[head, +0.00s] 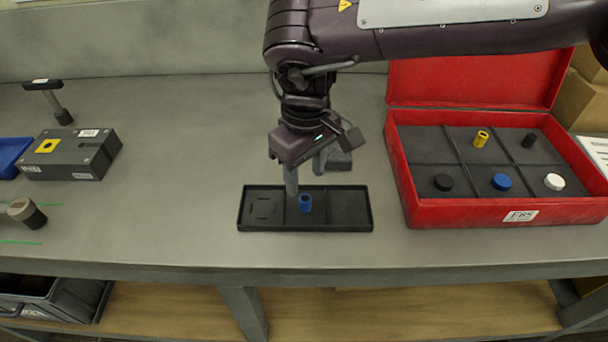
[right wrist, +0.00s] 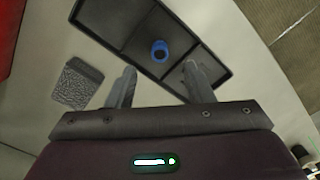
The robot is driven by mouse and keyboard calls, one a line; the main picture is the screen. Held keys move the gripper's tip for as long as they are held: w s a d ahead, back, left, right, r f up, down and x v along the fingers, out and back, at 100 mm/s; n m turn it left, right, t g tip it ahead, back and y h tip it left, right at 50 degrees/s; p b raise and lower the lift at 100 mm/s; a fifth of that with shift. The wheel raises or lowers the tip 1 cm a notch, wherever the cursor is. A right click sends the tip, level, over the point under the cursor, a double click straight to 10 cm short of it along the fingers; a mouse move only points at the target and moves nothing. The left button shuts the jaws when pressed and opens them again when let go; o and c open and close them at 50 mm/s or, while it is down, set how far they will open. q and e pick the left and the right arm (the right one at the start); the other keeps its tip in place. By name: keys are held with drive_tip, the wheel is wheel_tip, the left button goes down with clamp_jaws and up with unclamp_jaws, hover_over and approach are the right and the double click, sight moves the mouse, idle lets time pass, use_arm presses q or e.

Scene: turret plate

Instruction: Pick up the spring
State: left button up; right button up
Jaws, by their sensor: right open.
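A short blue hollow cylinder (head: 305,203), which looks like the spring, stands upright in the middle compartment of a black tray (head: 246,222). It also shows in the right wrist view (right wrist: 159,50) with a dark hole in its top. My right gripper (head: 306,178) is open and empty, pointing down just above and behind the cylinder. In the right wrist view, its fingers (right wrist: 160,72) are apart, with the blue cylinder beyond their tips and between their lines. Neither finger appears to touch it. My left gripper is not in view.
A red case (head: 400,172) at right holds a yellow cylinder (head: 481,138), a dark one and several round caps. A dark textured block (head: 339,161) lies behind the tray. A grey block (head: 70,155) and a T-handled tool (head: 52,100) stand at left. Bench space left of the tray is clear.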

sight(305, 197)
drive_tip(key=shift+d, duration=0.15)
drive_tip(key=shift+s+f, duration=0.65)
drive_tip(key=shift+f, duration=0.05)
drive_tip(key=shift+w+f+p, duration=0.25)
drive_tip(key=shift+f+p, duration=0.4)
drive_tip(key=shift+f, duration=0.35)
drive_tip(key=f, duration=0.1)
drive_tip(key=w+f, duration=0.1)
drive_tip(key=shift+f+p, duration=0.3)
drive_tip(key=shift+f, duration=0.05)
drive_tip(key=shift+s+f, duration=0.15)
drive_tip(key=shift+f, duration=0.25)
drive_tip(key=c, duration=0.5)
clamp_jaws()
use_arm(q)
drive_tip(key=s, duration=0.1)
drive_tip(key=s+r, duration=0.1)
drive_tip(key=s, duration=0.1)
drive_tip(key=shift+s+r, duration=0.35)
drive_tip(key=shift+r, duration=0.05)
use_arm(e)
drive_tip(key=shift+r, duration=0.1)
